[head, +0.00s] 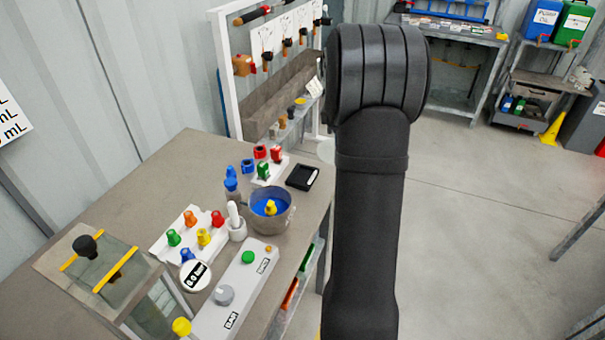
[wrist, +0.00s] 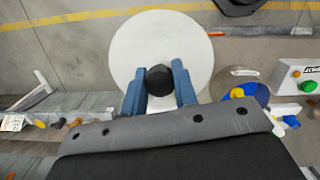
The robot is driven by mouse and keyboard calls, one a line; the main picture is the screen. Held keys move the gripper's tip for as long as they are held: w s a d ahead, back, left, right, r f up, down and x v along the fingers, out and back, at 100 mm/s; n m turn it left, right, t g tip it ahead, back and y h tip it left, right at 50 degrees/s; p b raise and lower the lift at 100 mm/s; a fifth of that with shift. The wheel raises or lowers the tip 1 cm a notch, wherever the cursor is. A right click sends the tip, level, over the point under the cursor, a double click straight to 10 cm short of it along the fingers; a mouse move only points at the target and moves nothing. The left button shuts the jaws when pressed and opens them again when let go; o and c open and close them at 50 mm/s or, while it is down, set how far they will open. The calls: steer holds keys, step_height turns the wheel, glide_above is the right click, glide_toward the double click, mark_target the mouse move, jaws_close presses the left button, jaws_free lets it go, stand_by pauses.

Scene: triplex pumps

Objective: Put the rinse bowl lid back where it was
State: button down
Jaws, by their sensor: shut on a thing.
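The rinse bowl lid (wrist: 150,45) is a pale round disc with a black knob in the wrist view. My gripper (wrist: 159,82) is shut on the knob, with a blue finger on each side, and holds the lid over the grey floor. The rinse bowl (head: 285,219) is a grey bowl on the table in the head view, uncovered, with blue inside and a yellow cap in it. It also shows in the wrist view (wrist: 258,92), right of the lid and apart from it. In the head view my arm hides my gripper and most or all of the lid.
A glass box (head: 130,270) stands at front left. A white-framed rack (head: 228,90) rises at the table's back.

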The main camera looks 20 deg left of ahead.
steer(key=shift+w+a+f, duration=0.15)
steer(key=shift+a+f, duration=1.7)
steer(key=shift+a, duration=0.05)
steer(key=shift+w+a+f, duration=0.15)
steer(key=shift+a+f, duration=1.65)
steer(key=shift+a, duration=0.15)
steer(key=shift+w+a+f, duration=0.15)
steer(key=shift+a+f, duration=1.7)
steer(key=shift+a, duration=0.05)
steer(key=shift+f, duration=0.15)
steer(key=shift+f, duration=0.4)
steer(key=c, duration=1.1)
jaws_free()
steer(key=shift+c, duration=0.2)
step_height(320, 180, up, 13)
steer(key=a, duration=0.1)
steer(key=shift+s+a, duration=0.15)
steer(key=shift+a, duration=0.05)
